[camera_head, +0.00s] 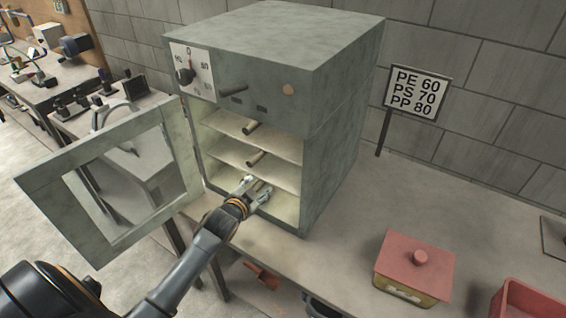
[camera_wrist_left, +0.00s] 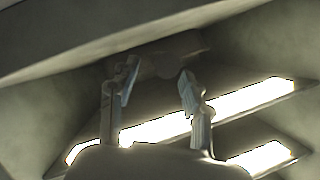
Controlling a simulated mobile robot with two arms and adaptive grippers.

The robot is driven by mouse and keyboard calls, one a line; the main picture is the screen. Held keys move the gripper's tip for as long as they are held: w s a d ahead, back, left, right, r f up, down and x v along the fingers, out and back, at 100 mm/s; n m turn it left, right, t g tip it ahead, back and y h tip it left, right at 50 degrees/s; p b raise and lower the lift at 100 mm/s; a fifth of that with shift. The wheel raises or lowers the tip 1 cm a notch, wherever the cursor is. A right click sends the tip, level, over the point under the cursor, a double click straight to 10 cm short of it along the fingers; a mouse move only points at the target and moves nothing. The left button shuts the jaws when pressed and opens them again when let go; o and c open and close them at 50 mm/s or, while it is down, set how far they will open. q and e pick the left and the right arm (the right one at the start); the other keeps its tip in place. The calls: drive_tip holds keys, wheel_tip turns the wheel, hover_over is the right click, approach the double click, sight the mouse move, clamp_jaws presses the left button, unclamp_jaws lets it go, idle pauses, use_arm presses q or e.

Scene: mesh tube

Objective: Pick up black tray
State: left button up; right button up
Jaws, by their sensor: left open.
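I cannot clearly make out a black tray in either view. My left gripper (camera_head: 258,187) is open at the bottom opening of a grey-green oven cabinet (camera_head: 345,130), in front of its lowest compartment. In the left wrist view the two fingers (camera_wrist_left: 158,82) stand apart. A dim brownish block (camera_wrist_left: 172,58) shows just beyond and between them; I cannot tell whether they touch it. Two shelves with short knobs, an upper knob (camera_head: 250,128) and a lower knob (camera_head: 255,157), sit above the gripper. My right gripper is not in view.
The cabinet's windowed door (camera_head: 50,190) hangs open to the left, beside my left arm. A red-lidded box (camera_head: 418,260) and a red bin (camera_head: 530,302) stand on the bench at right. A sign (camera_head: 415,92) stands behind.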

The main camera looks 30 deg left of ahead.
use_arm(q)
drive_tip(key=shift+x, duration=1.35)
drive_tip(key=shift+f, duration=0.1)
clamp_jaws()
